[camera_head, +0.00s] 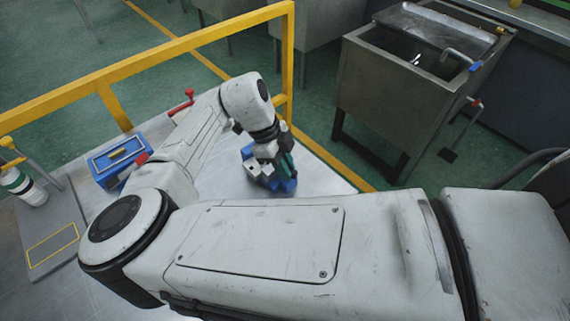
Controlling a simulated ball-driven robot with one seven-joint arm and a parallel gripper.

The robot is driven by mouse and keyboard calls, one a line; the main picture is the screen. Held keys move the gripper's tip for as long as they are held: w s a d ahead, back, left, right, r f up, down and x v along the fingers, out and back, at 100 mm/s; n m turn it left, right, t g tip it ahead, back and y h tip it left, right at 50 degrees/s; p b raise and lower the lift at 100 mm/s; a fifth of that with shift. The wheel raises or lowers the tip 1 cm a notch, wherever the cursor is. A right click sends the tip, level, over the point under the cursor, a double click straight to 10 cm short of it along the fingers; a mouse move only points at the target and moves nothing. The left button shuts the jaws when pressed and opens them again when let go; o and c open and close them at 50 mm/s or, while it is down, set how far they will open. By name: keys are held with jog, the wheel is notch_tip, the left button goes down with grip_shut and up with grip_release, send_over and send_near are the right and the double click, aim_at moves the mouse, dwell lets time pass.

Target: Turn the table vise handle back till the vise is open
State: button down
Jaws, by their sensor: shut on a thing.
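The blue table vise (284,185) stands on the metal table, partly covered by my gripper and wrist. My gripper (279,164) is at the top of the vise, pointing down at it. It is shut on the vise handle, which is too small and too covered to make out. The gap between the vise jaws cannot be seen from here. A dark green part shows beside my gripper on its right.
A white bottle (28,190) stands far left. A metal tank (385,92) stands back right. Green floor lies between.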

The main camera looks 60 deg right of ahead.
jog(key=shift+n, duration=0.4)
jog(key=n, duration=0.2)
jog(key=n+h, duration=0.1)
jog(key=n+t+h, duration=0.1)
jog(key=n, duration=0.1)
jog(key=shift+s+a+n, duration=0.15)
jog(key=shift+a+n, duration=0.1)
jog(key=shift+n, duration=0.05)
jog(key=n+t, duration=0.1)
jog(key=n, duration=0.2)
jog(key=n+t+h, duration=0.1)
jog(key=n, duration=0.2)
jog(key=shift+s+a, duration=0.15)
jog(key=shift+s, duration=0.05)
dwell(0.4)
